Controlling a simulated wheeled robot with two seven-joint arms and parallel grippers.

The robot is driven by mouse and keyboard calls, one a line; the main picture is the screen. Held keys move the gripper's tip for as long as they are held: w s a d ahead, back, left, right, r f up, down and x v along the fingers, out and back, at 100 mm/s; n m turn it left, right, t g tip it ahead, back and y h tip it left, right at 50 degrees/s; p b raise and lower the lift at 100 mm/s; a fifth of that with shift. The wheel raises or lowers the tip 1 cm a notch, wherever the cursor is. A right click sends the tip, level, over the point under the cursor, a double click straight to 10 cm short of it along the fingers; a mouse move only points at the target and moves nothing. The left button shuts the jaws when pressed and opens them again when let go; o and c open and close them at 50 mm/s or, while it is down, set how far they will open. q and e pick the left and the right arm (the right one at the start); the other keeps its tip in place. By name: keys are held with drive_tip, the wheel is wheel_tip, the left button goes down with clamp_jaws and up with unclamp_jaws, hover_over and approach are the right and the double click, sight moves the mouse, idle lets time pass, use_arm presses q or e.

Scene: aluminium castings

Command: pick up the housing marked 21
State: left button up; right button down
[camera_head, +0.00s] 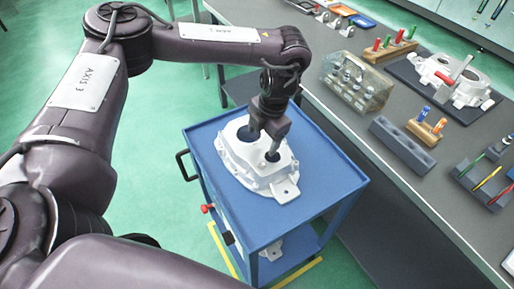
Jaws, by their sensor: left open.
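A white cast housing (240,165) lies on the top of the blue cart, with large round openings and a flange with lugs. I cannot read a number on it. My left gripper (264,142) points down over the far right part of this housing, close to its openings, and is open. I cannot tell whether its fingers touch the housing. A second pale housing (470,92) lies on a dark mat on the bench at the right, with a red-handled tool on it. I see no readable mark there either. My right gripper is not in view.
The blue cart (325,190) has bare top around the housing and a white part (271,250) on its lower shelf. The grey bench (435,185) close on the right holds a clear box (357,82), a grey block (402,145) and tool holders.

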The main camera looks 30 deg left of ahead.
sight(262, 146)
use_arm(q)
wheel_tip(262, 146, down, 3)
drive_tip(key=shift+f, duration=0.1)
drive_tip(key=shift+w+a+f, duration=0.1)
drive_tip(key=shift+f, duration=0.35)
drive_tip(key=c, duration=1)
clamp_jaws()
drive_tip(key=shift+r, duration=0.15)
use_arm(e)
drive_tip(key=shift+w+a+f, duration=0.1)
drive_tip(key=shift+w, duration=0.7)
